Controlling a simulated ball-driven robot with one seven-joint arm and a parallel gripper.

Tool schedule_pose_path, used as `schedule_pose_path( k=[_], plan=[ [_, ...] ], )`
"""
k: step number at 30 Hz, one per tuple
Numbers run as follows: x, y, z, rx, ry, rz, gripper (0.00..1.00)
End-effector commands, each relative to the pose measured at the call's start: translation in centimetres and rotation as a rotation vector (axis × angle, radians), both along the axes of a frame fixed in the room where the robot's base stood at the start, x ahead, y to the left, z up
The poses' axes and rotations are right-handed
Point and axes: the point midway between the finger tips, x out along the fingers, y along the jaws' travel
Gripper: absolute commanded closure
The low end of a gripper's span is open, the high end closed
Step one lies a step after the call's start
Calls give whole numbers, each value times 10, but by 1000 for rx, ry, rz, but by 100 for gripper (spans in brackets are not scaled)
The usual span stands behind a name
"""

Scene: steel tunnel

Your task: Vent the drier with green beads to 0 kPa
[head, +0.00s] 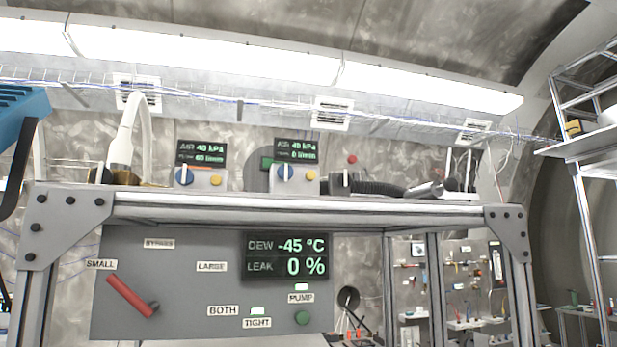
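Two small control boxes stand on top of the steel frame. No drier is clearly visible. My gripper is not in view.
A grey panel (190,290) hangs under the frame beam (300,212), with a red lever (130,296), a green button (302,318) and a screen (287,256) reading DEW -45 °C, LEAK 0 %. A black hose (375,187) lies on top. A ladder-like rack (590,150) stands right.

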Motion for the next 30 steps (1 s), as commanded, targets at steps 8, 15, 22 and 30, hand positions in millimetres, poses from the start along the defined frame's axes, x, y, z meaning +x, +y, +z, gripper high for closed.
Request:
schedule_pose_path(
  k=[8,15,22,30],
  plan=[
    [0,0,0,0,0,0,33],
    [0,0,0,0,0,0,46],
    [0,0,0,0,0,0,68],
    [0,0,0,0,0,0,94]
  ],
)
